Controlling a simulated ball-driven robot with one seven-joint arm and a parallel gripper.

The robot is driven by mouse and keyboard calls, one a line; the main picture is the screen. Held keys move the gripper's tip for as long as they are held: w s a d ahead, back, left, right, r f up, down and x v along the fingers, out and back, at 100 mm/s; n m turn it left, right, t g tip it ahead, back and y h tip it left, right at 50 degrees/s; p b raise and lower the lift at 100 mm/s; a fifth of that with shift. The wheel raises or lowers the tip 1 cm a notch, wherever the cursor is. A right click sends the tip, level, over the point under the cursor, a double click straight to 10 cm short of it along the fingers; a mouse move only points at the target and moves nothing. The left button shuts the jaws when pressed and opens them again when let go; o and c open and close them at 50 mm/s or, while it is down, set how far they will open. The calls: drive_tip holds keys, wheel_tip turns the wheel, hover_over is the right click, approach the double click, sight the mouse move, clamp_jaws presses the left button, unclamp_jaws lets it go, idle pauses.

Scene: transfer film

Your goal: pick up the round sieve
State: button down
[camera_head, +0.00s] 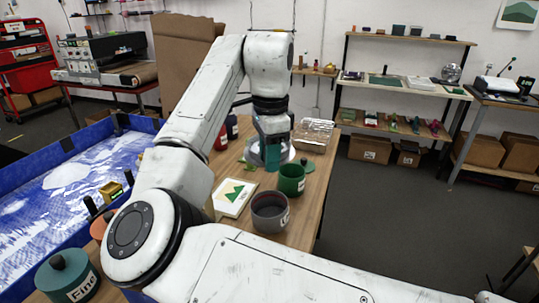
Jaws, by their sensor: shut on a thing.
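My gripper (271,162) points down over the wooden table, with its teal fingertips partly hiding what is between them. A pale, round, shallow thing (287,157), which looks like the round sieve, shows around and behind the fingers. My gripper is shut on it. Its mesh is too small to make out, and I cannot tell whether it is clear of the table.
A green pot (291,181) stands close to the right of my gripper, and a grey pot (270,214) stands nearer. A picture card (234,197) lies at left. A wire rack (315,131) is behind. A blue-lined basin (60,190) flanks the table.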

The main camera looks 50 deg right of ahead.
drive_tip(key=shift+r+p, duration=0.35)
drive_tip(key=shift+r, duration=0.3)
drive_tip(key=shift+f, duration=0.15)
drive_tip(key=d+f+b, duration=0.2)
drive_tip(key=f+b, duration=0.1)
drive_tip(key=f, duration=0.5)
drive_tip(key=d+f+b, duration=0.2)
drive_tip(key=f+b, duration=0.1)
drive_tip(key=f, duration=0.6)
drive_tip(key=shift+w+d, duration=0.25)
drive_tip(key=shift+d, duration=0.1)
idle(1.8)
drive_tip(key=shift+r, duration=0.2)
wheel_tip(320, 180, up, 3)
drive_tip(key=p, duration=0.3)
drive_tip(key=shift+r, duration=0.1)
wheel_tip(320, 180, down, 4)
drive_tip(key=shift+r+b, duration=0.25)
drive_tip(key=shift+b, duration=0.1)
